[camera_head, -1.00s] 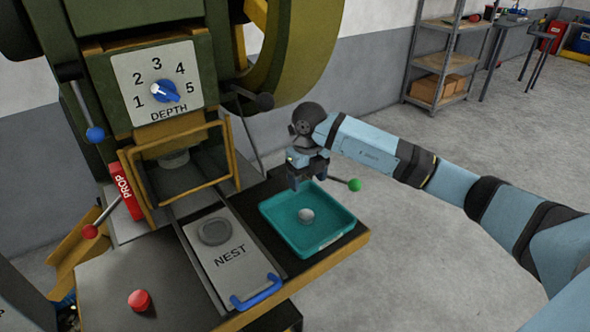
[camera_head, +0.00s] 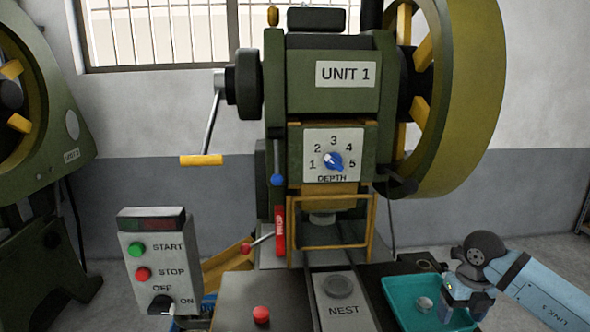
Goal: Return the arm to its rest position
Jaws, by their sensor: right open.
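My right arm comes in from the lower right. Its gripper (camera_head: 462,308) is open and empty over the right part of the teal tray (camera_head: 398,290). A small round silver piece (camera_head: 425,304) lies in the tray, left of the gripper and apart from it. The gripper's fingers are small and partly hidden in this view. My left gripper is not in view.
The green press (camera_head: 333,95), marked UNIT 1, stands in the middle. The NEST slide (camera_head: 343,310) is left of the tray. A control box (camera_head: 155,262) with START and STOP buttons stands at the left. A second machine (camera_head: 35,130) is at far left.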

